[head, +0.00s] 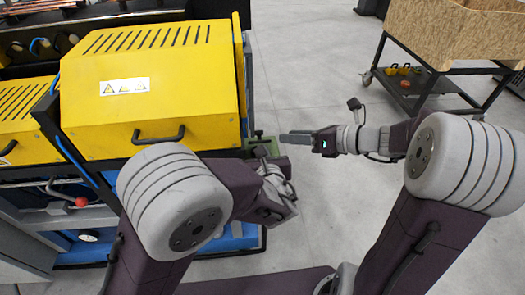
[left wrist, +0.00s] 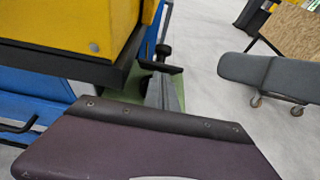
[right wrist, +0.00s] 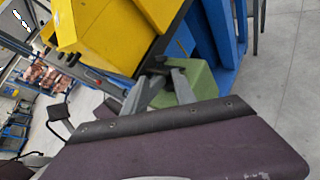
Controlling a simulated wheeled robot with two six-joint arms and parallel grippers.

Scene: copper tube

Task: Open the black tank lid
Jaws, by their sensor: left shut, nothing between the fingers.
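The green tank (head: 271,143) sits low at the right end of the yellow machine. It also shows in the left wrist view (left wrist: 176,83) and the right wrist view (right wrist: 200,80). A black knob-like part (left wrist: 163,50), apparently the lid, stands at the tank beside the machine's corner; whether it is open is unclear. My left gripper (left wrist: 163,92) is shut and empty, pointing toward the tank; its arm partly hides it in the head view. My right gripper (head: 284,138) reaches in from the right beside the tank. Its fingers look apart in the right wrist view (right wrist: 160,88), with nothing held.
The yellow machine hood (head: 150,85), with a black handle (head: 158,134), stands directly left of the tank. A wooden crate on a wheeled cart (head: 460,35) is at the upper right. The grey floor (head: 310,75) between them is clear.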

